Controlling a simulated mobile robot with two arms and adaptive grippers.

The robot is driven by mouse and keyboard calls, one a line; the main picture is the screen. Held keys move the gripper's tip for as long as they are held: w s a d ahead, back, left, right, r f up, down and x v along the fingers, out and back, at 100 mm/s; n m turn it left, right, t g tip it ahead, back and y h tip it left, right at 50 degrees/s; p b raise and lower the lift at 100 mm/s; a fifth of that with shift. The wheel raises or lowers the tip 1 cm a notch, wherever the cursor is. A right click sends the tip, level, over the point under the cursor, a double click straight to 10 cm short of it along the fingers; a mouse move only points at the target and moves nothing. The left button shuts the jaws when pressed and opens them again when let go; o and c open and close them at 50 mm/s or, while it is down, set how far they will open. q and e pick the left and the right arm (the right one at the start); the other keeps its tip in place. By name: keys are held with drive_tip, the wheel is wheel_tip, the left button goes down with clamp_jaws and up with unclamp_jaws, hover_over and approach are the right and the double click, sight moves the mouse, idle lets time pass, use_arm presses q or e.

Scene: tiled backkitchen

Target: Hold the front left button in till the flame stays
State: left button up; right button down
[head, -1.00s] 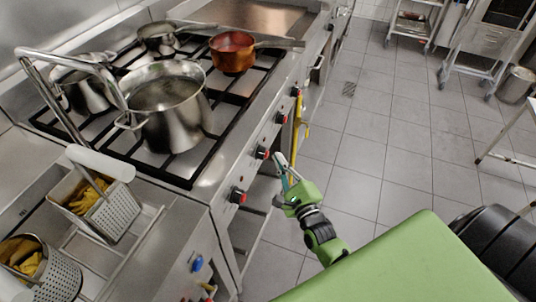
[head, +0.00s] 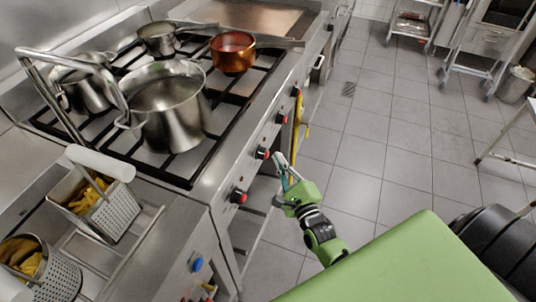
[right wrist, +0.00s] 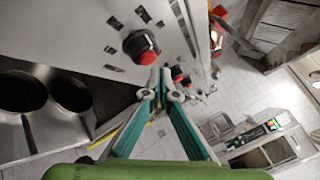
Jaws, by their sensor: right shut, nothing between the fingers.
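The stove's front panel (head: 225,183) carries a row of black knobs with red parts. The nearest knob (head: 238,196) is at the panel's left end, and a second knob (head: 262,153) is farther along. My right gripper (head: 281,161) is shut and empty, in front of the panel beside the second knob. In the right wrist view its closed fingertips (right wrist: 162,74) are just below a large black and red knob (right wrist: 141,47); I cannot tell whether they touch it. No separate button and no flame can be made out. My left gripper is not in view.
A large steel pot (head: 170,105), a copper pan (head: 232,52) and other steel pans stand on the black grates. Perforated baskets (head: 112,213) are at the left. A yellow object (head: 297,125) hangs by the panel.

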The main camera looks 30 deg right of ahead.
drive_tip(key=shift+w+a, duration=0.3)
drive_tip(key=shift+w+a, duration=0.2)
drive_tip(key=shift+w, duration=0.05)
idle(2.2)
idle(2.1)
drive_tip(key=shift+s+d, duration=0.5)
drive_tip(key=shift+s, duration=0.1)
drive_tip(key=shift+s+d+p, duration=0.35)
drive_tip(key=shift+s+d, duration=1.3)
drive_tip(key=shift+s, duration=0.25)
drive_tip(key=shift+f, duration=0.1)
